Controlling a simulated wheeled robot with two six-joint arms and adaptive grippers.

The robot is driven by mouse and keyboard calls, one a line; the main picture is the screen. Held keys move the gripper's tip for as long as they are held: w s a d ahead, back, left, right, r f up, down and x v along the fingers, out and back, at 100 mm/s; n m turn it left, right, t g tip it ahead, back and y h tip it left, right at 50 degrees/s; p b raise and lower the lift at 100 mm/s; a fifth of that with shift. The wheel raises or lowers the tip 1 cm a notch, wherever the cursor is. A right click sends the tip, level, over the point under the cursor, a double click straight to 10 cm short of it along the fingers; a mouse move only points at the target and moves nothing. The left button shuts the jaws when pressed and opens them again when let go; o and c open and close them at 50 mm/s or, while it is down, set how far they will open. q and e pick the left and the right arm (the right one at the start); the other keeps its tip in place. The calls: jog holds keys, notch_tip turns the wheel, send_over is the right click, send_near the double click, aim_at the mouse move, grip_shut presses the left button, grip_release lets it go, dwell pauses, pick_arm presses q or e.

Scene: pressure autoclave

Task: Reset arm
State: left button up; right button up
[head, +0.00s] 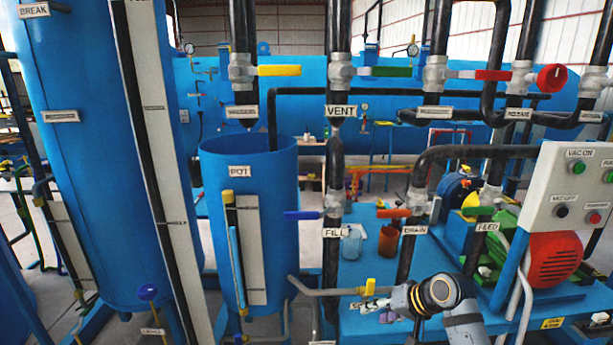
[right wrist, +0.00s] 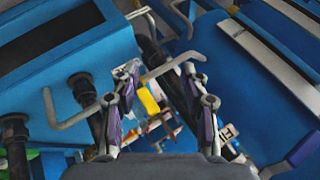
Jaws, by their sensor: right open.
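My right gripper (head: 368,306) is at the lower middle of the head view, at the end of my grey arm (head: 440,294). It is small there, close to a yellow valve handle (head: 369,286) on a bent grey pipe (head: 325,291). In the right wrist view the fingers of my right gripper (right wrist: 160,68) stand apart with nothing held between them. Pipes and a blue surface show beyond the fingers. Whether the gripper touches the yellow handle I cannot tell. My left gripper is in neither view.
A blue POT tank (head: 275,185) stands left of the gripper. The vertical VENT and FILL pipe (head: 334,165) and the DRAIN pipe (head: 406,260) are close by. A white control box (head: 575,185) and red motor (head: 555,262) stand right.

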jog(key=s+d+f+n+g+h, duration=0.1)
jog(key=s+d+f+n+h, duration=0.15)
jog(key=s+f, duration=0.95)
jog(key=s+d+h, duration=0.3)
jog(key=s+h, duration=0.1)
jog(key=s, duration=1.2)
jog(key=s+d+f+g+p, duration=0.1)
jog(key=d+f+g+p, duration=0.2)
jog(key=f, duration=1.7)
jog(key=s+f+p, duration=0.2)
jog(key=s+f, duration=0.5)
jog(key=s, duration=0.2)
jog(key=s+d+f+p, duration=0.1)
jog(key=s+f+p, duration=0.1)
jog(key=s+f, duration=0.6)
jog(key=shift+s+d, duration=0.15)
jog(key=shift+s, duration=1.05)
